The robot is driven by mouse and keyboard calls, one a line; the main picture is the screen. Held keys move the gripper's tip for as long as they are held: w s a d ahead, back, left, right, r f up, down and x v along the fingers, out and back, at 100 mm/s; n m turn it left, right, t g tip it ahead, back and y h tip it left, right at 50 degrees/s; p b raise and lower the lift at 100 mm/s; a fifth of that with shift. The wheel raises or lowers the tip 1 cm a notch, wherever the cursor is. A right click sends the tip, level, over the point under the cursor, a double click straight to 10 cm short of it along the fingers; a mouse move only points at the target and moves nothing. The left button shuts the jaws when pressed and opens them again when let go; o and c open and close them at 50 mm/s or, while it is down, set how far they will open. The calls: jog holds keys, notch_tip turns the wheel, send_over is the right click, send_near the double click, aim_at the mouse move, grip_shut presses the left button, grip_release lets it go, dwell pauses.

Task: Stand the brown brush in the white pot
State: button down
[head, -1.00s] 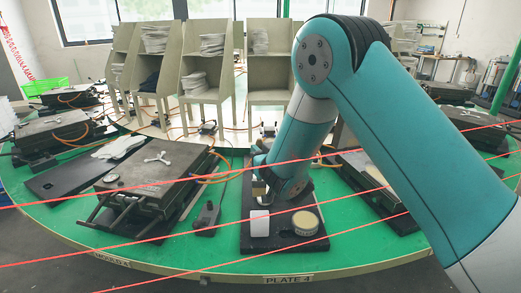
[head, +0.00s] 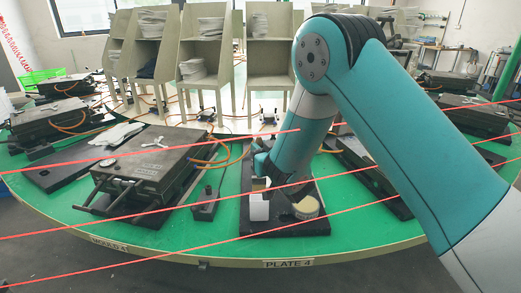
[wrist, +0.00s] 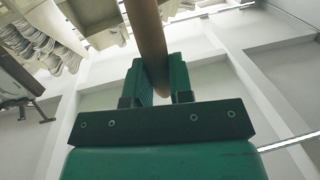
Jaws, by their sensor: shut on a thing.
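The brown brush (wrist: 149,35) shows in the wrist view as a round brown handle between the two green fingers of my gripper (wrist: 158,78). My gripper is shut on it. The white pot (head: 259,208) stands on the black plate at the front of the green table in the head view. My wrist is low, just behind the pot. A small tan patch shows right above the pot's rim; I cannot tell whether it is part of the brush. The brush's lower end and the pot's inside are hidden.
A round cream-topped tin (head: 306,208) is right of the pot on the black plate (head: 285,228), partly covered by my arm. A small dark box (head: 205,208) and a hinged mould (head: 150,165) are to the left. Red lines cross the view.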

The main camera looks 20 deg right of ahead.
notch_tip(320, 180, down, 9)
jog(key=b, duration=0.8)
jog(key=shift+r+b, duration=0.15)
jog(key=shift+b, duration=0.2)
jog(key=c, duration=0.9)
grip_release()
jog(key=shift+c, duration=0.2)
jog(key=s+d+b, duration=0.2)
jog(key=s+b, duration=1.5)
jog(key=b, duration=0.6)
jog(key=shift+d+r+b, duration=0.2)
jog(key=shift+d+b, duration=0.15)
